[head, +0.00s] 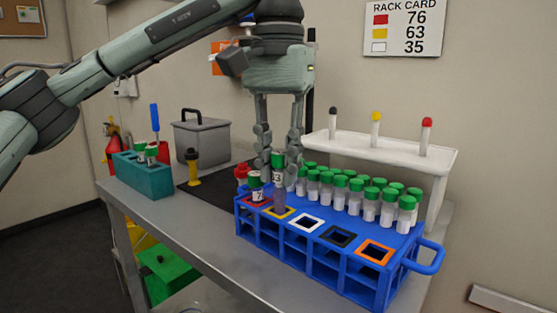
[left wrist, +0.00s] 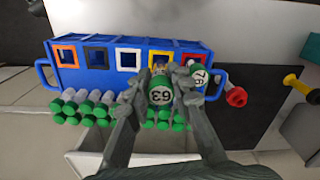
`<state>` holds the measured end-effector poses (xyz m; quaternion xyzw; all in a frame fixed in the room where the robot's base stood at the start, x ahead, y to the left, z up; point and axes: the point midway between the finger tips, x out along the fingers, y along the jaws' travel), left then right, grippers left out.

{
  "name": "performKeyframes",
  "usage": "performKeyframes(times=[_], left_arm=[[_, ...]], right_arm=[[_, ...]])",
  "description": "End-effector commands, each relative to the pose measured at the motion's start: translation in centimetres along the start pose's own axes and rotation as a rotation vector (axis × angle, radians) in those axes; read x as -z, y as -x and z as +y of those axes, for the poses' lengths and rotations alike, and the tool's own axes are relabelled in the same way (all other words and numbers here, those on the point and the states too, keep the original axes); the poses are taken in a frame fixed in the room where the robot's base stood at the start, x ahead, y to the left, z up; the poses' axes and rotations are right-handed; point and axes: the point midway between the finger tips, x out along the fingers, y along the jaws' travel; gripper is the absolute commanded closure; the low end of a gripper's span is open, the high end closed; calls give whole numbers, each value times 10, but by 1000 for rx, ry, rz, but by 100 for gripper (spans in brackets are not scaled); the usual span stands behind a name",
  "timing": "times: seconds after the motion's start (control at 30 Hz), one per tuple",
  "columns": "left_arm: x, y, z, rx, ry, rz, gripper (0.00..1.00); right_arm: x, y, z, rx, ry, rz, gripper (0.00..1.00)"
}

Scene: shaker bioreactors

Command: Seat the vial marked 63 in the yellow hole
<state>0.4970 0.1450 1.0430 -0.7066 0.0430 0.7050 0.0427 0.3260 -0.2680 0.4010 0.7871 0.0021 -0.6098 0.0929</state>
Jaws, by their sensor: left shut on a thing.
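The vial marked 63 (head: 279,190) has a green cap and is upright between the fingers of my left gripper (head: 278,162), which is shut on it. Its lower end meets the yellow-framed hole (head: 292,211) of the blue rack (head: 368,283) in the head view; I cannot tell if it is inside. In the left wrist view the numbered cap of vial 63 (left wrist: 160,95) faces the camera, with the yellow frame (left wrist: 158,55) just beyond. Vial 76 (left wrist: 201,75) stands beside it at the red-framed hole (head: 252,202). My right gripper is not in view.
Several green-capped vials (head: 355,190) fill the rack's back rows. The white (head: 307,222), black (head: 339,236) and orange (head: 375,251) holes are empty. A white stand (head: 385,150) is behind, a teal rack (head: 150,178) at left. The rack card (head: 403,28) pairs yellow with 63.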

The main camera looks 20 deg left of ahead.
Motion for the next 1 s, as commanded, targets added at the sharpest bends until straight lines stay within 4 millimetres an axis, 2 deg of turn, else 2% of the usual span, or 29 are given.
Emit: performKeyframes(times=[1.0], left_arm=[[0,-9,0,-1,0,-1,96]], right_arm=[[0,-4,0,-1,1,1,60]])
